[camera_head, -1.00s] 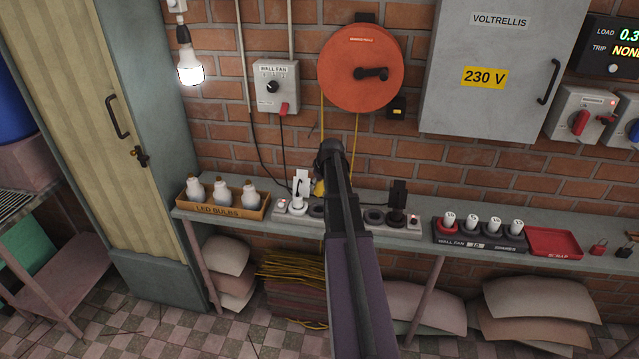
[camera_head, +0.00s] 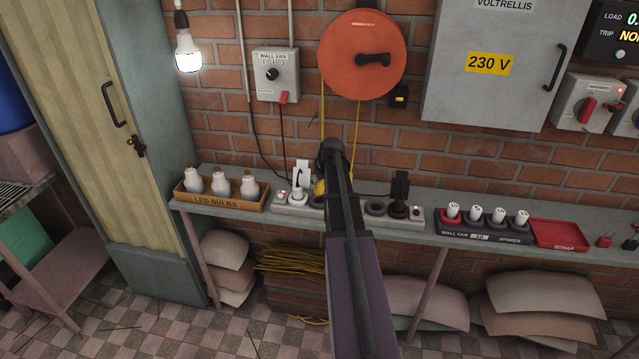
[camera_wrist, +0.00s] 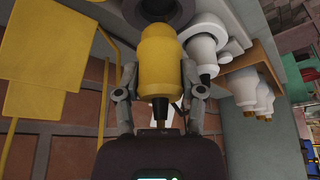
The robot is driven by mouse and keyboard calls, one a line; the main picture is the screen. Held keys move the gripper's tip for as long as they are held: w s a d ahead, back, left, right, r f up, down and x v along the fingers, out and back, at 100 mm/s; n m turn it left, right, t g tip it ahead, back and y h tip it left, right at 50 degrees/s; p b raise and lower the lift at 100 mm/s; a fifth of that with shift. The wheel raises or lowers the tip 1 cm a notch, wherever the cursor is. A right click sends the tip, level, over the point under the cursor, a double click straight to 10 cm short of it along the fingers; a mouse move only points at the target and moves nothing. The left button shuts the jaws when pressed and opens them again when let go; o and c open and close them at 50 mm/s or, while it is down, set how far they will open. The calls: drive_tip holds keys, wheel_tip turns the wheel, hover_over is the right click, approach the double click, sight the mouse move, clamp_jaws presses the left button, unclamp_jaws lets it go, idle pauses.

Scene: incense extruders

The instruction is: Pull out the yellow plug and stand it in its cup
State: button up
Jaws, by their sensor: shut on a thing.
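The yellow plug (camera_wrist: 160,60) is between the two fingers of my gripper (camera_wrist: 158,78), which is shut on its body. Its far end is close to a dark round socket ring (camera_wrist: 188,12); I cannot tell whether it is in the socket or clear of it. In the head view, only a bit of the yellow plug (camera_head: 320,187) shows left of my arm, above the power strip (camera_head: 287,207). My arm hides the gripper and the middle of the strip there. I cannot make out the plug's cup.
A white plug (camera_head: 298,194) stands in the strip just left of the yellow one. Further left is the LED bulb box (camera_head: 229,201). Right are a black plug (camera_head: 399,190), a rack of labelled spares (camera_head: 480,237) and a red scrap tray (camera_head: 558,236). Yellow cord hangs from the orange reel (camera_head: 350,35).

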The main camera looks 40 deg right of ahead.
sight(319, 191)
drive_tip(key=shift+f+b, duration=0.5)
drive_tip(key=shift+f, duration=0.25)
drive_tip(key=shift+f+b, duration=1.45)
drive_tip(key=shift+b, duration=0.05)
idle(1.1)
drive_tip(key=o, duration=1.2)
drive_tip(key=shift+r, duration=0.2)
